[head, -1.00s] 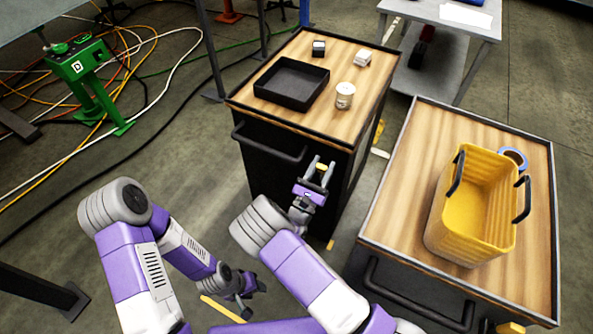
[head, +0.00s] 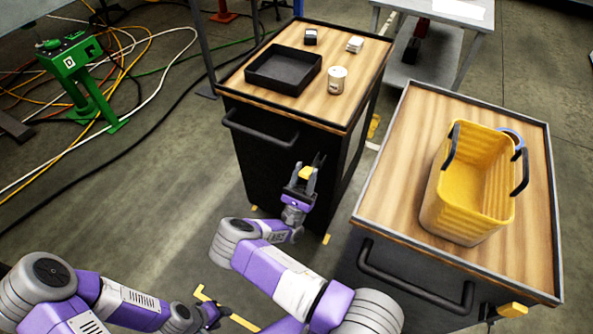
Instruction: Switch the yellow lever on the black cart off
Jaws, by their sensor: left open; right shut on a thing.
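The black cart (head: 262,150) with a wooden top stands in the upper middle of the head view. A small yellow piece, which looks like the yellow lever (head: 305,173), shows at its front face, right of the handle. My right gripper (head: 305,178) is shut on it, with a grey finger on each side. The fingers hide part of the lever, so its exact angle is hard to tell. My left gripper (head: 212,313) is open and empty, low over the floor at the bottom left, well apart from the cart.
A second cart (head: 392,215) on the right carries a yellow basket (head: 470,215) and has another yellow lever (head: 512,310). A black tray (head: 283,70) and a white can (head: 336,80) stand on the black cart. Cables and a green stand (head: 85,75) occupy the left floor.

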